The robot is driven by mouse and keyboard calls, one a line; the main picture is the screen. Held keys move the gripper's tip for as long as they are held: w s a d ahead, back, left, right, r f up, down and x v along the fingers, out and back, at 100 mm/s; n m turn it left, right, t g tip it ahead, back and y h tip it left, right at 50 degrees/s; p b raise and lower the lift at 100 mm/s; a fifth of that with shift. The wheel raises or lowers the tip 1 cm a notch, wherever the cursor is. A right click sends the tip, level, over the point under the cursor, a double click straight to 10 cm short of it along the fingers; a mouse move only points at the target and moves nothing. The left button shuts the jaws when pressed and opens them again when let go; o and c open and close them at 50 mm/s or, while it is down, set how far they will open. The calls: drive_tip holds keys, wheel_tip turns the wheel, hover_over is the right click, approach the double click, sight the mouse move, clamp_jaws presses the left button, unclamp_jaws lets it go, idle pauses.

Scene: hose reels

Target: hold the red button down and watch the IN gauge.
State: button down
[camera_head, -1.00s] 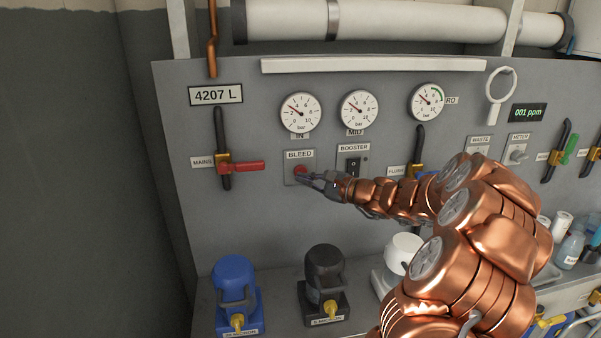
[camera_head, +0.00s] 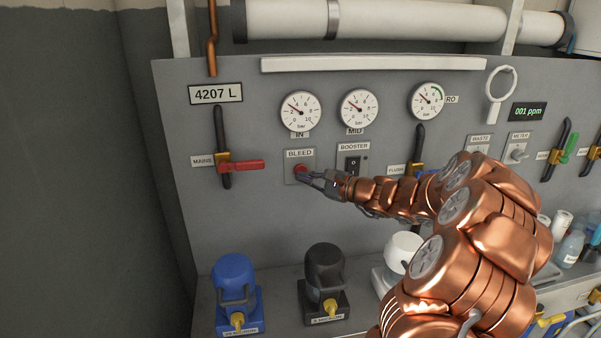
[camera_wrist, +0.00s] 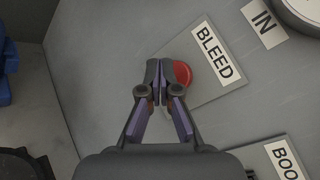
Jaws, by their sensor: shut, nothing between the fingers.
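The red button (camera_head: 300,169) sits on a grey plate under the BLEED label (camera_head: 299,154). In the wrist view the button (camera_wrist: 182,73) shows partly behind my fingertips. My gripper (camera_head: 303,176) is shut and empty, its tips at the button; I cannot tell whether the button is pressed in. In the wrist view my gripper (camera_wrist: 161,72) overlaps the button's left side. The IN gauge (camera_head: 301,112) is a round white dial in bar above the button. Its needle points to the upper left, near 2 to 3.
The MID gauge (camera_head: 359,110) and RO gauge (camera_head: 427,101) are to the right. The BOOSTER switch (camera_head: 353,165) is right of the button, close to my arm. Blue (camera_head: 235,280) and black (camera_head: 325,272) housings stand below.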

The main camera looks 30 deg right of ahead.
drive_tip(key=shift+w, duration=0.1)
idle(0.3)
drive_tip(key=shift+w+d, duration=0.15)
drive_tip(key=shift+w, duration=0.15)
drive_tip(key=shift+w+d, duration=0.25)
drive_tip(key=shift+w, duration=0.25)
idle(1.0)
drive_tip(key=shift+s, duration=0.1)
idle(2.7)
drive_tip(key=shift+s+a+b, duration=0.4)
drive_tip(key=shift+s, duration=0.4)
drive_tip(key=shift+s+a+b, duration=0.3)
drive_tip(key=shift+s, duration=0.45)
drive_tip(key=shift+s+a+b, duration=0.35)
drive_tip(key=shift+s, duration=0.45)
drive_tip(key=shift+s+a+b, duration=0.3)
drive_tip(key=shift+s, duration=0.45)
drive_tip(key=shift+a, duration=0.1)
